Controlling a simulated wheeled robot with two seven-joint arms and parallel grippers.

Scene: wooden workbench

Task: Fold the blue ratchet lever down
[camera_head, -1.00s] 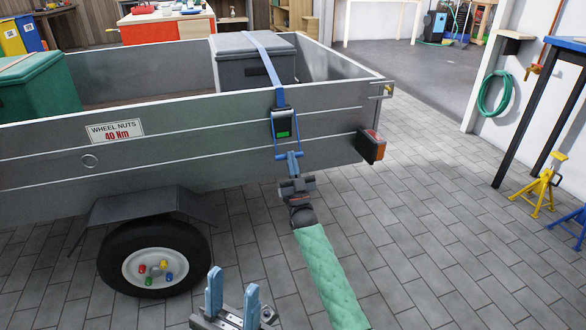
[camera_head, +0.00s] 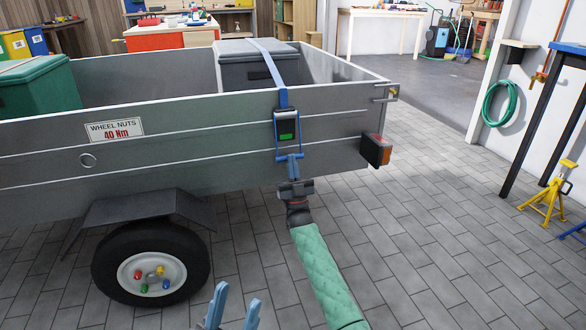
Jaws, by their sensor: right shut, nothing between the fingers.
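My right gripper (camera_head: 289,157), on the green-sleeved arm, is shut and empty at the frame's lower end. I cannot tell whether it touches the lever. My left gripper (camera_head: 233,306) is open and empty at the bottom edge, well below the ratchet, partly cut off.
The grey trailer (camera_head: 190,145) carries a dark box (camera_head: 256,68) under the strap and a green box (camera_head: 38,88). A tail light (camera_head: 376,150) sticks out right of the ratchet. The wheel (camera_head: 151,268) is at lower left.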

